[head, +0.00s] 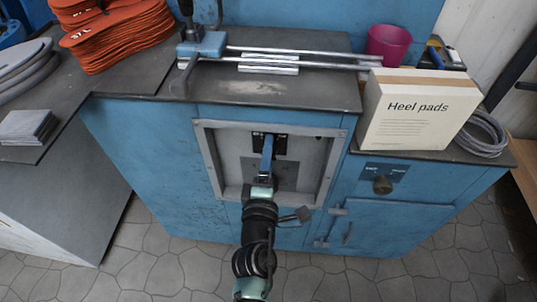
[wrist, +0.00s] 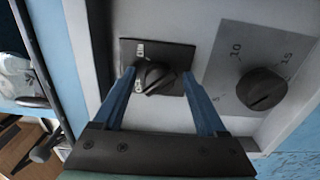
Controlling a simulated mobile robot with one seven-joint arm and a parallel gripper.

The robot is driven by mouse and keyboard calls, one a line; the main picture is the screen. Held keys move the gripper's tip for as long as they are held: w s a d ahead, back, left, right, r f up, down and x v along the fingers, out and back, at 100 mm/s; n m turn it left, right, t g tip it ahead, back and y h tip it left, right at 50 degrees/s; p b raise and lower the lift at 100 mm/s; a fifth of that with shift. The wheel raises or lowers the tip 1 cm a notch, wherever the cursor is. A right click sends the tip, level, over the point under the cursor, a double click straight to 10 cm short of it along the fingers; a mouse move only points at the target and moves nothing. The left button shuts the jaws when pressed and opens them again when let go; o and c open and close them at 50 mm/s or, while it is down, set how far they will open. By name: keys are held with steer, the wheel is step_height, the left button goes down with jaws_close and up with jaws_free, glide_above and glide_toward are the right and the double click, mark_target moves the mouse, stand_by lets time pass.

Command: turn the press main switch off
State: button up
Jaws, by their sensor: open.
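A black rotary switch (wrist: 154,78) on a dark plate sits in the recessed grey panel (head: 206,150) on the blue press front. White lettering on the plate is too small to read surely, so I cannot tell its position. My gripper (head: 267,143) is in front of this panel and hides part of it. In the wrist view my gripper (wrist: 158,73) is open, with its blue fingers on either side of the switch knob. I cannot tell whether they touch it.
A second dial (wrist: 262,88) with 10 and 15 marks sits right of the switch. Another knob (head: 382,185) is on the right cabinet. A Heel pads box (head: 415,112), a magenta cup (head: 389,44) and orange soles (head: 115,35) stand above.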

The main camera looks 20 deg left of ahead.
steer(key=v, duration=1.3)
stand_by(0.4)
steer(key=w+d+r+m+t+h, duration=0.25)
steer(key=r+m, duration=0.25)
steer(key=r, duration=0.6)
steer(key=w+d+r+m+t+h, duration=0.15)
steer(key=w+d+r+m, duration=0.25)
steer(key=r, duration=0.6)
steer(key=w+d+r+m+t+h, duration=0.25)
steer(key=d+r+m, duration=0.2)
steer(key=r, duration=0.65)
steer(key=s+d+r+m+t+y+p, duration=0.15)
steer(key=s+r+m, duration=0.3)
steer(key=r, duration=0.75)
steer(key=s+r+m+t, duration=0.25)
steer(key=s+r, duration=0.25)
steer(key=r, duration=0.6)
step_height(320, 180, up, 30)
steer(key=p, duration=3)
steer(key=shift+w+m, duration=0.25)
steer(key=shift+m, duration=0.2)
